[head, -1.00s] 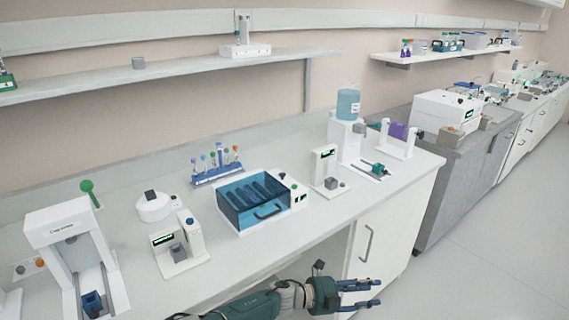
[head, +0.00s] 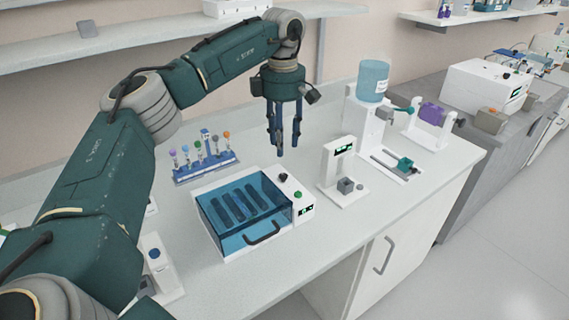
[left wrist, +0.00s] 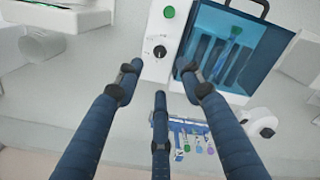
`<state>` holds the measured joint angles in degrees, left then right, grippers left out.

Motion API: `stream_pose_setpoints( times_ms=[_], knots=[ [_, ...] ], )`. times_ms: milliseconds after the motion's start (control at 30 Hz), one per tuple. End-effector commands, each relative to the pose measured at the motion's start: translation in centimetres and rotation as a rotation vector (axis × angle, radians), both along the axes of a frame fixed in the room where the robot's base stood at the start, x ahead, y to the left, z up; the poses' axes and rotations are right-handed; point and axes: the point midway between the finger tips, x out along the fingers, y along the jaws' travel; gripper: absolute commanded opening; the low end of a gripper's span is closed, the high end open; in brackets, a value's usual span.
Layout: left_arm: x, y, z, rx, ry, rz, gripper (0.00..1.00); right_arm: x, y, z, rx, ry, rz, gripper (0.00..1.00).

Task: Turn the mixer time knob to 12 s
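The mixer is a white box with a clear blue lid (head: 243,205), and it also shows in the left wrist view (left wrist: 232,48). Its white side panel carries a black knob (head: 283,177), a green button (head: 298,194) and a small display (head: 307,210) whose digits are too small to read. In the left wrist view the knob (left wrist: 160,51) has a white pointer mark; its setting cannot be read. My left gripper (head: 284,145) points down above the back of the panel. Its fingers (left wrist: 160,80) are spread and empty, apart from the knob. My right gripper is out of view.
A rack of capped tubes (head: 205,165) stands behind the mixer. A white device with a grey block (head: 340,170) stands to its right, with a blue-bottled dispenser (head: 372,80) beyond. A shelf (head: 130,38) runs along the wall behind my left arm.

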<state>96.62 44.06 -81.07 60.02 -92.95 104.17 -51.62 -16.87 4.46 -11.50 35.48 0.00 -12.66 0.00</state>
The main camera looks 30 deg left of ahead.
Motion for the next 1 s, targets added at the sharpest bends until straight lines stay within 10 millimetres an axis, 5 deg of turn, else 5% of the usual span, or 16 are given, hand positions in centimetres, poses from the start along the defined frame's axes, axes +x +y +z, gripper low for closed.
stream_pose_setpoints(
  times_ms=[200,500,933,1000],
  knots=[
    [-0.2,0.0,-4.0,-0.001,0.006,0.000,0.38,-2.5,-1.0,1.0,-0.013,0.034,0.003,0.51],
    [-0.1,-0.1,-8.7,-0.004,0.003,0.002,0.38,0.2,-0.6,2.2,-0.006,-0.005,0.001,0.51],
    [0.0,-0.1,-9.9,-0.004,0.000,0.002,0.38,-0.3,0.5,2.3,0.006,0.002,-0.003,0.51],
    [0.0,-0.1,-9.9,-0.004,0.000,0.002,0.24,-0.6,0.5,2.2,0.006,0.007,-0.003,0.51]
  ],
)
